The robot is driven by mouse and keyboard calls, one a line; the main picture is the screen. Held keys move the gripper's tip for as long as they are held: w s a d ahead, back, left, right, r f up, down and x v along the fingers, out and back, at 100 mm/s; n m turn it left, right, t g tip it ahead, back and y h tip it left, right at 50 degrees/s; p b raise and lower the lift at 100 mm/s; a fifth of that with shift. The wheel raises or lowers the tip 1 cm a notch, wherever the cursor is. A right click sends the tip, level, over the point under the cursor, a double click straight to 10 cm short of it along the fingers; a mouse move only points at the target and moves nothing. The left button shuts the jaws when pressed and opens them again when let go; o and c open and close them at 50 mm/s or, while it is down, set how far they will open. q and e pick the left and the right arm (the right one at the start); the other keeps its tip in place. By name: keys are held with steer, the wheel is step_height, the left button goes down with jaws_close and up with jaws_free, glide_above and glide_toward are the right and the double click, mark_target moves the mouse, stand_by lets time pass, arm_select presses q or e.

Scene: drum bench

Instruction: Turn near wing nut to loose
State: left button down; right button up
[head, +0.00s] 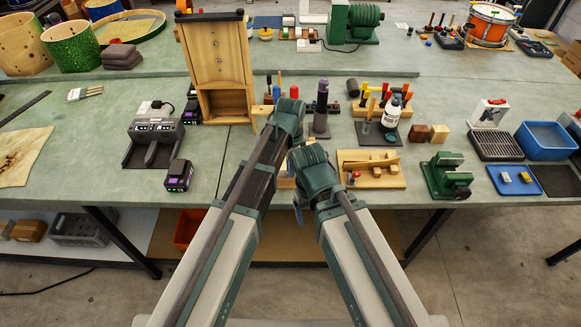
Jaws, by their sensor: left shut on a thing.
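My left gripper (284,112) is at the middle of the bench, right of the tall wooden stand (219,52). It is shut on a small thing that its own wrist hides. I cannot make out the near wing nut in this view. My right wrist (312,168) is bent down at the bench's front edge, just right of and nearer than the left one. Its jaws are too hidden to tell whether they are open or shut.
A grey twin-post device (152,138) and a dark battery pack (179,175) stand left. A wooden board with a plane (370,170), a green vise (447,177) and a blue bin (546,141) stand right. Bare bench (100,140) lies far left.

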arm_select(q)
steer(key=n, duration=0.4)
steer(key=shift+n, duration=0.3)
steer(key=n, duration=0.3)
steer(key=shift+n, duration=0.3)
steer(key=n, duration=0.7)
steer(key=shift+d, duration=0.1)
steer(key=n, duration=0.7)
steer(key=shift+n, duration=0.3)
steer(key=n, duration=0.6)
steer(key=shift+n, duration=0.4)
